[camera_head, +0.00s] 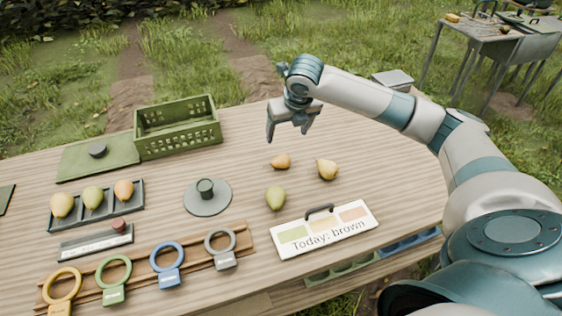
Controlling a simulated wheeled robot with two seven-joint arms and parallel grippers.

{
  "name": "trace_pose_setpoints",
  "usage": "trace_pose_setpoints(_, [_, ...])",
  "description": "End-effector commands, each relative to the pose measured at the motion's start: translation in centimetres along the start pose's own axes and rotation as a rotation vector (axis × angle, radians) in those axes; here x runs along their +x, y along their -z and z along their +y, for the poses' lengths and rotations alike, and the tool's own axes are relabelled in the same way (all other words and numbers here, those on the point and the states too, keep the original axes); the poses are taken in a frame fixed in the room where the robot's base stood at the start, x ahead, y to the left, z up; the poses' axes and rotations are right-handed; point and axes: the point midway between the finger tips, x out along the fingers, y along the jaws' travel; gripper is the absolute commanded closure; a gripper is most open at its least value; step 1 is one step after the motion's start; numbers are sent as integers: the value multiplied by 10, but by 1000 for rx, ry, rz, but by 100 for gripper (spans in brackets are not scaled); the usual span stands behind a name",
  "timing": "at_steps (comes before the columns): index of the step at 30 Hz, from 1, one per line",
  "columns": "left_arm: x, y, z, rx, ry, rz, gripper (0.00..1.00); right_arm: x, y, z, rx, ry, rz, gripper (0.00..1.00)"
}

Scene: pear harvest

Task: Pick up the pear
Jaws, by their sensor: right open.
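Three loose pears lie on the wooden table (160,180). A green pear (275,197) lies just above the sign, a small orange-brown pear (281,161) lies farther back, and a yellow pear (327,169) lies to the right. My right gripper (289,133) is open and empty, pointing down above the table behind the orange-brown pear and apart from it. A white sign (325,230) reads "Today: brown" and carries green, yellowish and orange-brown patches. My left gripper is not in view.
A green crate (178,128) stands at the back left beside a green mat (97,156). A dark tray (97,205) holds three pears. A grey round plate (207,197) with a dark knob, and a wooden rack (145,270) of coloured rings, stand nearer.

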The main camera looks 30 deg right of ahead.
Motion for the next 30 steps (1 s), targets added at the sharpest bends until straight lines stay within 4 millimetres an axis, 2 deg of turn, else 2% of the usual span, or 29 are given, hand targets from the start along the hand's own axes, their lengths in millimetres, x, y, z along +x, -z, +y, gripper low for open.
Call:
trace_pose_setpoints(5, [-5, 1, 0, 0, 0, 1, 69, 16, 1, 0, 2, 1, 4, 26])
trace_pose_setpoints(21, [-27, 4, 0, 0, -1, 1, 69, 106, 1, 0, 2, 1, 3, 26])
trace_pose_setpoints(25, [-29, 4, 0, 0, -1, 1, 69, 117, 1, 0, 0, 0, 2, 26])
trace_pose_setpoints(30, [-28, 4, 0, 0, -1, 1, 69, 120, 1, 0, 0, 1, 0, 26])
